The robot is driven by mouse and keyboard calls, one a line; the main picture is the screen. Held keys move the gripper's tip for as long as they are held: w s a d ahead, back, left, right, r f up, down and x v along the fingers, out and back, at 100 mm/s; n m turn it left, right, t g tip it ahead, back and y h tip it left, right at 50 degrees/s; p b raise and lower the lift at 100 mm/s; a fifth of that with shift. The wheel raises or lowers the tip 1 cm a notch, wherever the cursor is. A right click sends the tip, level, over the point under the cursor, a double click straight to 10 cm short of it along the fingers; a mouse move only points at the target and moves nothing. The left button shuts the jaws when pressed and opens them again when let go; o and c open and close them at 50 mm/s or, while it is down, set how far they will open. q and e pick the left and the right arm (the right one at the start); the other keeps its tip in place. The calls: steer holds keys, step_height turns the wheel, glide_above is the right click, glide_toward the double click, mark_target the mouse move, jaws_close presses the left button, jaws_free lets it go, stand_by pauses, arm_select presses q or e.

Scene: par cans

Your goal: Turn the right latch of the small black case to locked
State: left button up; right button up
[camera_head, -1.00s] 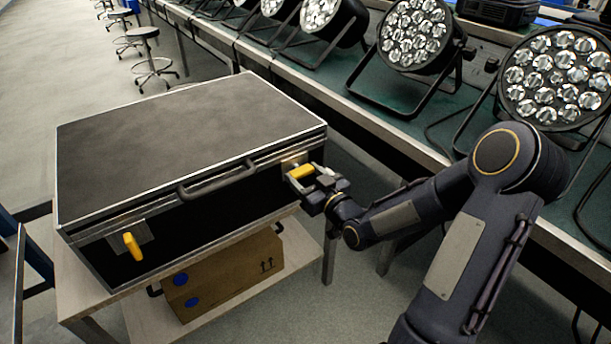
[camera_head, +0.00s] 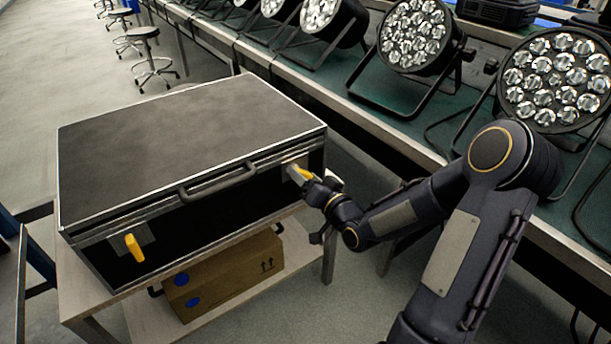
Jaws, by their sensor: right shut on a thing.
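The small black case (camera_head: 185,135) lies closed on a small table, with a handle (camera_head: 215,187) on its front. Its yellow right latch (camera_head: 301,172) sits on a metal plate near the front's right end and slants down to the right. My right gripper (camera_head: 309,181) is shut on the right latch, its fingers partly covering it. The yellow left latch (camera_head: 133,247) hangs nearly upright on its own plate. My left gripper is not in view.
A cardboard box (camera_head: 225,275) stands on the shelf under the case. A long bench (camera_head: 400,125) with several par cans (camera_head: 414,35) runs along the right, behind my right arm. Stools (camera_head: 143,32) stand at the back left. Open floor lies at the left.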

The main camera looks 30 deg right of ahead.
steer(key=shift+m+p, duration=1.55)
steer(key=shift+m, duration=3.45)
steer(key=o, duration=1)
steer(key=s, duration=0.8)
steer(key=shift+d+p, duration=0.3)
steer(key=shift+p, duration=0.05)
steer(key=shift+w, duration=0.1)
